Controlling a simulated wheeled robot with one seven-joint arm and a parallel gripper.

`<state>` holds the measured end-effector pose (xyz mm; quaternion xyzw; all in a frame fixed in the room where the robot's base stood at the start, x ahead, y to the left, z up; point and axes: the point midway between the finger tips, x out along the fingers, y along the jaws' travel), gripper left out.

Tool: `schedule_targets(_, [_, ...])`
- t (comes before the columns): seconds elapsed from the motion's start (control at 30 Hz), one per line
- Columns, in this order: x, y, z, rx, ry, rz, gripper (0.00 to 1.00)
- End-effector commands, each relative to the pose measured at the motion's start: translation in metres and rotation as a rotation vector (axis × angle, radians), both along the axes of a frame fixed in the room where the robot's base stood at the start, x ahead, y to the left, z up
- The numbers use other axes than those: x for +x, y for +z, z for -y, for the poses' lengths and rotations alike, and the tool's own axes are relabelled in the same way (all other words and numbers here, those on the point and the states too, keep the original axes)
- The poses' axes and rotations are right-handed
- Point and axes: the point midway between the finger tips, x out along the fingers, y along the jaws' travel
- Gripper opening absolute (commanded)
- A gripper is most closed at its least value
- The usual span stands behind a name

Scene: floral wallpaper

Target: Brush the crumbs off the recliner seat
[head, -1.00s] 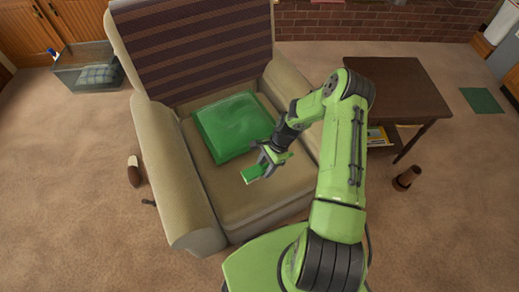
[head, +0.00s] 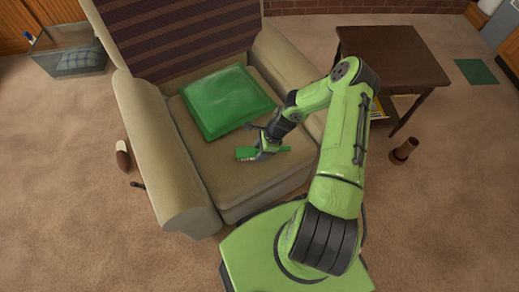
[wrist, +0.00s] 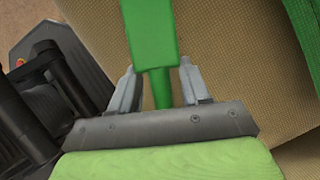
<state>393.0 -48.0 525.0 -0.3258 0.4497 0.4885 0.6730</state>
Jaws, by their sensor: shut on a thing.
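The beige recliner has a dark striped cloth over its back, and its seat (head: 235,193) is in the middle of the head view. My gripper (head: 266,150) is shut on the handle of a green brush (head: 246,154), over the front half of the seat. In the wrist view the gripper's fingers (wrist: 156,88) flank the narrow green handle, and the wider brush part (wrist: 148,30) reaches away over the seat fabric (wrist: 215,60). I cannot tell whether the bristles touch the seat. No crumbs can be made out at this size.
A green cushion (head: 228,100) lies on the rear of the seat, also at the wrist view's right edge. A dark side table (head: 390,58) stands right of the recliner. A brown cup-like object (head: 404,150) and a shoe-like object (head: 123,156) are on the carpet.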

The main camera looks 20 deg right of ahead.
Motion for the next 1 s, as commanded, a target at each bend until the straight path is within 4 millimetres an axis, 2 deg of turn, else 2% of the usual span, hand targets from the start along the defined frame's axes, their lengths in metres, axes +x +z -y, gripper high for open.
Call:
schedule_targets(0.43, [0.0, 0.001, 0.0, 0.001, 0.001, 0.001, 0.22])
schedule_targets(1.0, [0.001, -0.01, 0.0, 0.001, 0.001, 0.002, 0.22])
